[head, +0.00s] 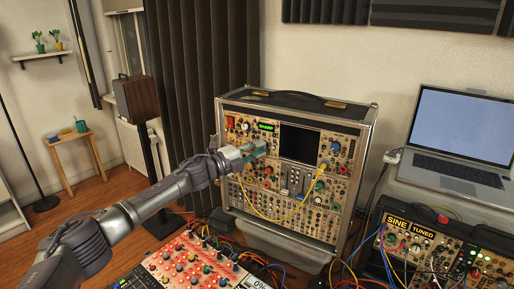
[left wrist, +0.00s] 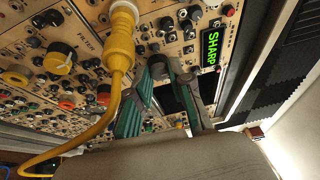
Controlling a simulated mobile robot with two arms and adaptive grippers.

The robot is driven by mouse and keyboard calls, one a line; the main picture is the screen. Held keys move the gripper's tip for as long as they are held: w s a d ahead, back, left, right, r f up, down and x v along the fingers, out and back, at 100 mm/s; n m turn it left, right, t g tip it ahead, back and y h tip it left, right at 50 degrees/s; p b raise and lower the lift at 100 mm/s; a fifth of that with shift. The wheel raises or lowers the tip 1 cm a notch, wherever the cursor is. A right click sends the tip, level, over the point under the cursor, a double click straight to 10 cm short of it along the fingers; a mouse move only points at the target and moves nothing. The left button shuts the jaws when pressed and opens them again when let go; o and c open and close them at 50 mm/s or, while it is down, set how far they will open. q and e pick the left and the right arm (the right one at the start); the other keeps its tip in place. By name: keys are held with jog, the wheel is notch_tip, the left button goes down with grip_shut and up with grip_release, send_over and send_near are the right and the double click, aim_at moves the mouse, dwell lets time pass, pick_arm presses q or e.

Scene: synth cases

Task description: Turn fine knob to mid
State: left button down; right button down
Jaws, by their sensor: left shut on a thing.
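The synth case (head: 376,130) stands upright, its beige panel full of knobs and jacks. A small green display (head: 266,127) sits at its upper left; in the left wrist view the display (left wrist: 210,48) reads SHARP, turned sideways. My left gripper (head: 259,151) reaches the panel just below this display. In the left wrist view its teal-padded fingers (left wrist: 172,72) are closed at the panel beside the display, shut on a small knob that they mostly hide. I take it as the fine knob; its label and pointer cannot be read. My right gripper is not in view.
A yellow cable (left wrist: 122,45) is plugged in close beside my left fingers; it also hangs across the panel in the head view (head: 275,218). A red-panelled synth (head: 195,262) lies in front. A laptop (head: 462,135) and another module case (head: 440,250) stand at right.

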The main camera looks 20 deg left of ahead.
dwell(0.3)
pick_arm(q)
jog(key=c, duration=1)
grip_release()
jog(key=v, duration=1.2)
jog(key=shift+f, duration=0.1)
